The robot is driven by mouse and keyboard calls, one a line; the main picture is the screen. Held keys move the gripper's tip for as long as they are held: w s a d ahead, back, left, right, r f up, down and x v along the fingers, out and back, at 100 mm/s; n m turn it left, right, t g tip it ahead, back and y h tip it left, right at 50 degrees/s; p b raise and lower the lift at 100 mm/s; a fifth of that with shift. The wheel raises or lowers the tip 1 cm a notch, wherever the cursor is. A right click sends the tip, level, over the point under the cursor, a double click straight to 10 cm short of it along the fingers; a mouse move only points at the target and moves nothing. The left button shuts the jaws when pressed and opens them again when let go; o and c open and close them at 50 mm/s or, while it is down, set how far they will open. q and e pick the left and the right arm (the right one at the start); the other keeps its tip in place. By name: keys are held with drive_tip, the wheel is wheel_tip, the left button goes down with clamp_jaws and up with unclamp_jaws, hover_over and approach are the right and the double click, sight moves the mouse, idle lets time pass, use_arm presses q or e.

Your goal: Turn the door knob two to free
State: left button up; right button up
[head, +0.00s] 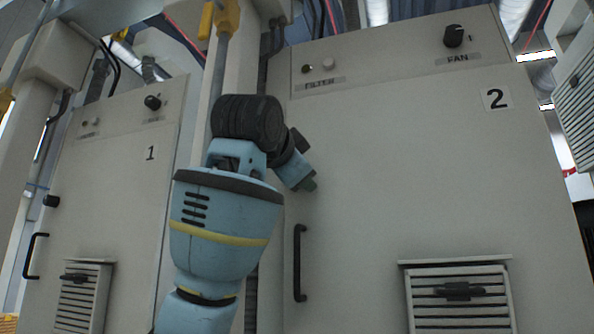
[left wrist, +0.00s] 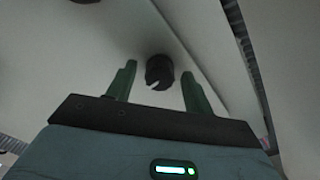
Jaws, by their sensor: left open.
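The door knob of cabinet two shows in the left wrist view as a short round black knob (left wrist: 159,74) with a light notch at its lower edge. It stands out from the pale door. My left gripper (left wrist: 159,69) is open, with one green finger on each side of the knob's outline; I cannot tell how deep the knob sits between them. In the head view my left gripper (head: 306,184) is at the upper left part of door two (head: 390,170), above its black handle (head: 299,263). The knob is hidden there behind the gripper. My right gripper is not in view.
Cabinet two carries a FAN knob (head: 454,36), a FILTER label (head: 324,84) with a lamp and button, and a vent (head: 458,296) low on its door. Cabinet one (head: 110,190) stands to the left with its own door knob (head: 51,201). A post with pipes is between them.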

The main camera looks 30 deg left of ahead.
use_arm(q)
drive_tip(key=shift+s, duration=0.1)
drive_tip(key=v, duration=0.7)
drive_tip(key=shift+s, duration=0.3)
drive_tip(key=shift+d, duration=0.1)
